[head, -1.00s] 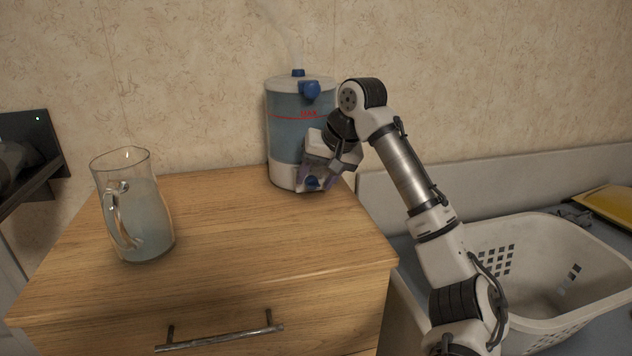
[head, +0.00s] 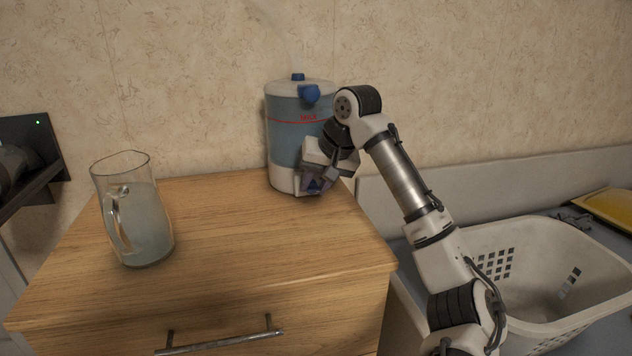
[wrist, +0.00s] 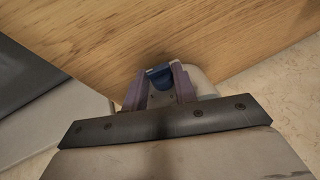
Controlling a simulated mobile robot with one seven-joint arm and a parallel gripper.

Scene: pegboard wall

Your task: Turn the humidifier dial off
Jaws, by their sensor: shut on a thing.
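The humidifier (head: 285,145) stands upright at the back of the wooden cabinet top, with a blue water tank, a white base and a red line marked MAX. Its blue dial (wrist: 160,76) shows between my fingertips in the wrist view; in the head view my gripper mostly hides it. My gripper (head: 315,186) is at the front of the white base and is shut on the dial. Its two purplish fingers (wrist: 160,85) lie on either side of the dial in the wrist view. The dial's exact setting cannot be read.
A glass pitcher (head: 148,225) of bluish water stands at the left of the wooden cabinet (head: 235,235). A white laundry basket (head: 540,330) is at the right. A dark wall shelf (head: 45,160) is at the far left. The cabinet's middle is clear.

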